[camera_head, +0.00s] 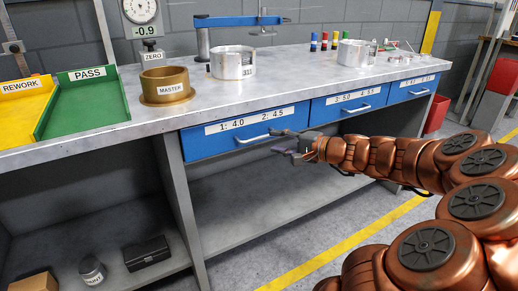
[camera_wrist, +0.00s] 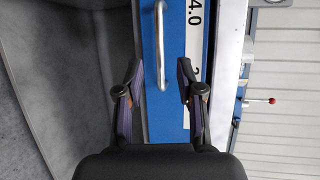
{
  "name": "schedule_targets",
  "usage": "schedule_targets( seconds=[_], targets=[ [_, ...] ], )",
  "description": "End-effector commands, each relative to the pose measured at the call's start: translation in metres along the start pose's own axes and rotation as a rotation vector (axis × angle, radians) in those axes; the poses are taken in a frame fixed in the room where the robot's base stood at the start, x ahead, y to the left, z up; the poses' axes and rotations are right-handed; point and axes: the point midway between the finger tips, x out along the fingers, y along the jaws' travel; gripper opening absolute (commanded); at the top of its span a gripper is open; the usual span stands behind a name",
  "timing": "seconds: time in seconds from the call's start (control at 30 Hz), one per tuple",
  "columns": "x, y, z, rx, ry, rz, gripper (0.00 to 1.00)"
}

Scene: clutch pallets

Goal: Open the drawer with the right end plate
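Three blue drawers sit side by side under the bench top, all shut. The left drawer (camera_head: 205,145) is labelled "1: 4.0 2: 4.5", the middle drawer (camera_head: 325,113) "3: 5.0" plus a partly unreadable entry, and the right drawer (camera_head: 398,94) has a label too small to read. My gripper (camera_head: 279,142) is open and empty in front of the left drawer, by the right part of its silver handle (camera_head: 252,139). In the wrist view the handle (camera_wrist: 161,50) lies between the open fingers (camera_wrist: 159,72), without visible contact. No end plate is visible inside the shut drawers.
On the bench stand a brass MASTER ring (camera_head: 166,85), silver housings (camera_head: 232,63), a dial gauge (camera_head: 140,12), and green PASS (camera_head: 85,102) and yellow REWORK trays (camera_head: 22,108). A lower shelf (camera_head: 235,210) lies beneath. The floor has yellow lines.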

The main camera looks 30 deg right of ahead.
Motion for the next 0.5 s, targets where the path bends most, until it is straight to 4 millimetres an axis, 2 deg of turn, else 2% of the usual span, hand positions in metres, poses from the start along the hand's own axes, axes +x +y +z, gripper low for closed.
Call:
schedule_targets(
  seconds=[0.17,0.5],
  targets=[
    [0.007,0.001,-0.003,0.003,0.006,-0.005,0.37],
    [0.047,0.001,-0.004,0.002,0.007,-0.004,0.37]
  ],
)
